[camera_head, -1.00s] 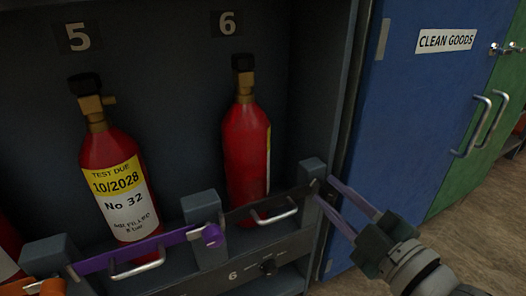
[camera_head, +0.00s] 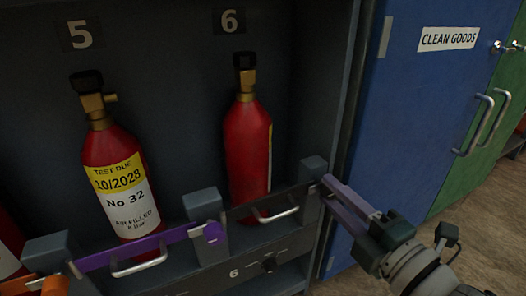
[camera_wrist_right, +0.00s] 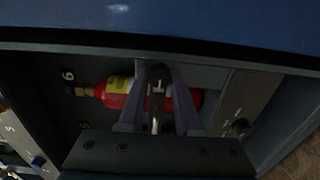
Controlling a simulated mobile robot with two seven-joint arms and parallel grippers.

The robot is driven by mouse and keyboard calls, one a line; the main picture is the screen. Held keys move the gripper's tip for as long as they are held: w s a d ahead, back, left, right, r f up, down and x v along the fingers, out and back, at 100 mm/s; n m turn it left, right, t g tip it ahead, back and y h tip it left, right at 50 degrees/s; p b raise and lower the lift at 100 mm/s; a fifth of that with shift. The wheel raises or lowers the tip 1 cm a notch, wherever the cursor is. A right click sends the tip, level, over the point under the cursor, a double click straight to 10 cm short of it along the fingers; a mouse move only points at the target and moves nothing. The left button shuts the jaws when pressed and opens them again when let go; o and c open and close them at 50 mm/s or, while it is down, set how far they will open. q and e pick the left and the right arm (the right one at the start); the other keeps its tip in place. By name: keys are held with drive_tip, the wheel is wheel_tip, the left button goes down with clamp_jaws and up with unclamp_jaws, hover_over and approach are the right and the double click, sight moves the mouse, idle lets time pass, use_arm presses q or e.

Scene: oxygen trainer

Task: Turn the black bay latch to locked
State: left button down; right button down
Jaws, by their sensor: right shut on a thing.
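Bay 6 has a dark bar (camera_head: 245,211) with a silver handle across the front of a red cylinder (camera_head: 247,150). My right gripper (camera_head: 325,186) is at the bar's right end, beside the grey post. Its purple fingers are closed together on the black latch there, which they mostly hide in the head view. In the right wrist view, the black latch (camera_wrist_right: 157,80) shows between the fingers of my right gripper (camera_wrist_right: 157,95), in front of the red cylinder (camera_wrist_right: 185,105). The latch's exact angle is hard to tell. My left gripper is not in view.
Bay 5 holds a labelled cylinder (camera_head: 120,180) behind a purple bar (camera_head: 120,252) with a purple knob (camera_head: 213,233). A black dial (camera_head: 268,264) sits on the panel below bay 6. A blue door (camera_head: 420,110) stands close to the right of the rack.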

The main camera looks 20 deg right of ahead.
idle(0.4)
drive_tip(key=c, duration=0.6)
unclamp_jaws()
drive_tip(key=s+p, duration=0.3)
drive_tip(key=s, duration=0.7)
drive_tip(key=shift+d, duration=0.4)
